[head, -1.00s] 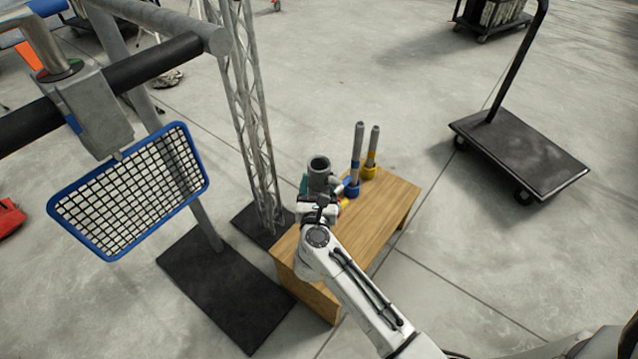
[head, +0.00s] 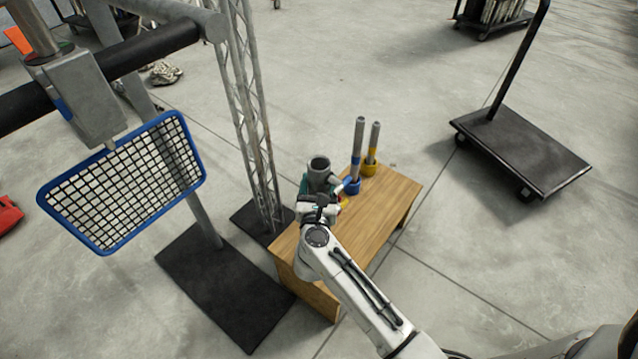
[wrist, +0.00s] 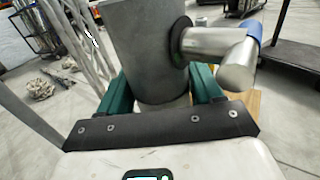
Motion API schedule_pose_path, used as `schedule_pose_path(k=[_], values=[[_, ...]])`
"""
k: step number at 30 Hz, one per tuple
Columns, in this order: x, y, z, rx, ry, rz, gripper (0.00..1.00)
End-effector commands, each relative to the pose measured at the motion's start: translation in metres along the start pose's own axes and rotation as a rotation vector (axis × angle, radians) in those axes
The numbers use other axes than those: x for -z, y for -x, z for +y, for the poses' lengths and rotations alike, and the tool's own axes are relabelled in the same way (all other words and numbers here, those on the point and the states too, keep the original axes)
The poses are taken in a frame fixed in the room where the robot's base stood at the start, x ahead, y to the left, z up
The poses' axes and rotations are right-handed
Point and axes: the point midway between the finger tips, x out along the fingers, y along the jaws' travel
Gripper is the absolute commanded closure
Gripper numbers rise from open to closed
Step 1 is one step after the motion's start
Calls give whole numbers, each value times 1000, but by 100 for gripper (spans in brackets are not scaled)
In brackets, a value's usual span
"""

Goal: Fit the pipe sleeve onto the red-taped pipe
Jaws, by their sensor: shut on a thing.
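The pipe sleeve (head: 319,168), a grey open-topped cylinder, is held upright over the left part of a wooden bench (head: 395,190). My gripper (head: 318,195) is shut on it; in the wrist view the green fingers of my gripper (wrist: 160,95) clasp both sides of the sleeve (wrist: 143,45). A blue-taped pipe (head: 358,140) and a yellow-taped pipe (head: 374,140) stand upright in coloured bases to the right. No red-taped pipe shows clearly; the sleeve and gripper cover that part of the bench. I cannot tell whether anything is inside the sleeve.
A lattice truss (head: 250,120) stands close left of the bench. A blue-framed grid panel (head: 125,185) hangs from a frame further left. A flat trolley (head: 525,155) stands at the right.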

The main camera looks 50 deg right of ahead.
Motion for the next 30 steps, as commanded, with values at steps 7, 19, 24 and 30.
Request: schedule_pose_path(k=[7, 19, 24, 30], values=[[0, -1, 0, 0, -1, -3, 91], [4, 0, 0, 0, -1, -3, 27], [5, 0, 0, 0, 0, -1, 11], [5, 0, 0, 0, 0, 0, 5]])
